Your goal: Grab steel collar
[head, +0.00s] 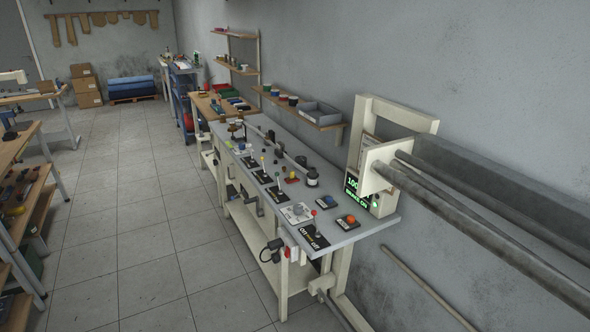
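I cannot make out a steel collar for certain. Several small parts lie on the long grey-topped workbench (222,128) along the right wall, too small to identify. Among them is a dark and pale cylindrical piece (312,177) standing near the middle of the bench. A grey rod (290,153) lies along the back of the bench top. My gripper's fingers do not show in the head view, so its opening and anything in it are hidden.
Shelving (22,215) stands left. The tiled aisle (130,215) between is clear.

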